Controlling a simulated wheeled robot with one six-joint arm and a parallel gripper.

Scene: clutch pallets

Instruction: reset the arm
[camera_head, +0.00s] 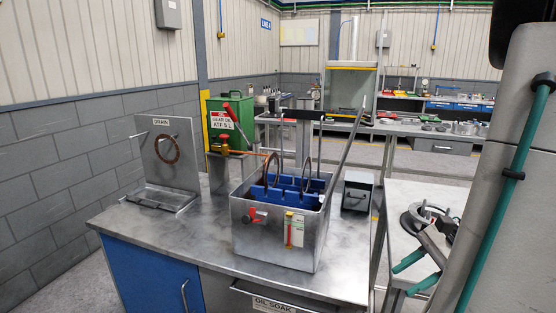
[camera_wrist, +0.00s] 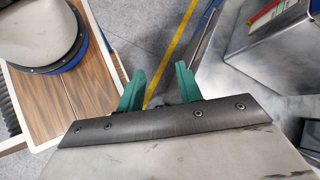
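My gripper (camera_head: 404,276) is at the right of the head view, beside the right side of the steel bench (camera_head: 130,222). Its two green fingers stand apart. In the wrist view my gripper (camera_wrist: 160,90) shows the same gap, with only grey floor and a yellow line behind it. Nothing is held. Part of my arm fills the right edge of the head view.
A metal tank (camera_head: 270,244) with a blue rack (camera_head: 297,189) inside stands on the bench. A drain stand (camera_head: 182,137), a green oil can (camera_head: 237,113) and a small grey box (camera_head: 357,190) are near it. The tank's corner (camera_wrist: 275,65) shows in the wrist view.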

